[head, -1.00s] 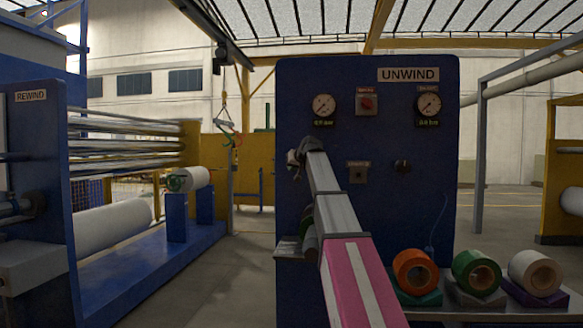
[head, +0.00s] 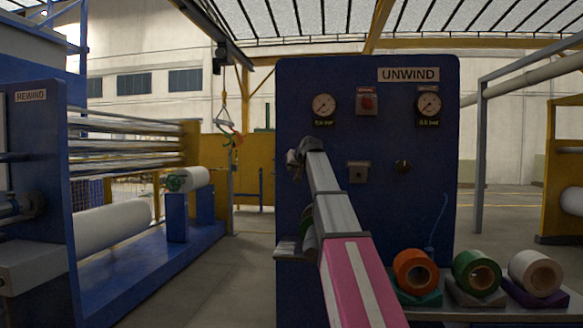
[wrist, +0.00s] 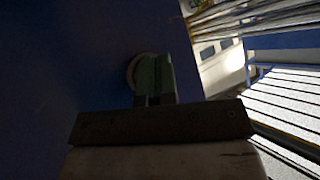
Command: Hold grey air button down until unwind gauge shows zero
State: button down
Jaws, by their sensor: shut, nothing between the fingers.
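The blue unwind panel (head: 370,225) stands ahead with its UNWIND sign (head: 408,75). A left gauge (head: 323,106) and a right gauge (head: 429,105) each have a small lit readout below. The right readout looks like 0.6 bar; the left is too blurred to read surely. My gripper (head: 293,159) is at the panel's left side, mostly hidden behind my wrist. In the wrist view my gripper (wrist: 154,62) is shut, its fingertips at a round pale grey button (wrist: 132,72) on the blue face. The fingers partly cover the button; contact cannot be told.
A red button (head: 367,103) sits between the gauges, with a small grey box (head: 358,172) and a dark knob (head: 403,167) lower down. Orange, green and white rolls (head: 480,272) lie at lower right. The rewind frame (head: 35,150) stands left.

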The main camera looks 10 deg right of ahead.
jog(key=shift+s+a, duration=0.2)
jog(key=shift+s, duration=0.4)
jog(key=s, duration=0.1)
jog(key=s+a, duration=0.1)
jog(key=s, duration=0.2)
jog(key=shift+s+a, duration=0.25)
jog(key=shift+s, duration=0.15)
jog(key=shift+a, duration=0.1)
